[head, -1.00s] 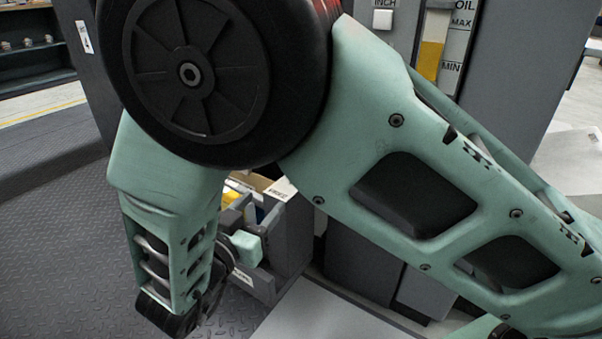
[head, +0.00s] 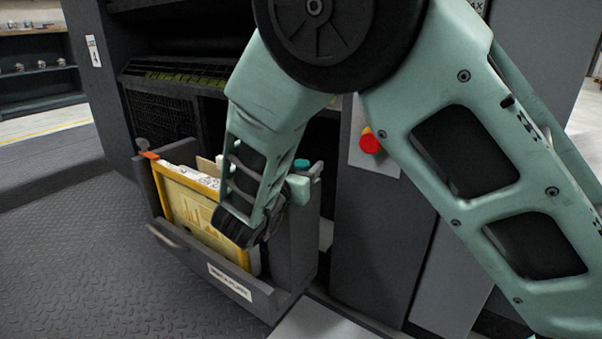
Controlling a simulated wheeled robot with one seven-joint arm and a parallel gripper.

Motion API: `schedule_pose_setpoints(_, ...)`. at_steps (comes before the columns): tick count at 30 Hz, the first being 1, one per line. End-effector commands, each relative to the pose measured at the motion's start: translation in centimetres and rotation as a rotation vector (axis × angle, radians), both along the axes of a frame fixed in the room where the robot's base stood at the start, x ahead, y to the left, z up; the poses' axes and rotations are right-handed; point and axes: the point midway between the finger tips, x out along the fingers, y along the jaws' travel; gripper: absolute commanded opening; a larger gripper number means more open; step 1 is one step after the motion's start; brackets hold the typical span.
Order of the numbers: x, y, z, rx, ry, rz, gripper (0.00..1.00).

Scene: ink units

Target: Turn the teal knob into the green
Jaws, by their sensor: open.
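A small teal knob (head: 302,164) shows at the back right of the pulled-out ink unit (head: 296,240), just right of my forearm. Its pointer and any green zone are too small or hidden to make out. My gripper (head: 306,182) is partly hidden behind my forearm; its pale green parts show just below and right of the knob. It is open. I cannot tell whether it touches the knob.
A yellow panel (head: 205,215) stands in the unit, with an orange clip (head: 149,155) and a grey knob (head: 141,144) at its left corner. A red button (head: 370,141) is on the right cabinet. The ribbed floor (head: 90,260) is clear at left.

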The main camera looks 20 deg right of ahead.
Motion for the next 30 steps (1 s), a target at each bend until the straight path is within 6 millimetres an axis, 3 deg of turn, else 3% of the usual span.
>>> schedule_pose_setpoints(8,0.11,-0.11,0.06,0.000,0.000,0.000,0.54)
schedule_pose_setpoints(13,0.08,-0.08,0.04,0.000,0.000,0.000,0.11)
schedule_pose_setpoints(23,0.02,-0.13,0.13,-0.001,0.004,0.029,0.11)
schedule_pose_setpoints(30,-0.06,-0.18,0.32,-0.001,0.006,0.154,0.11)
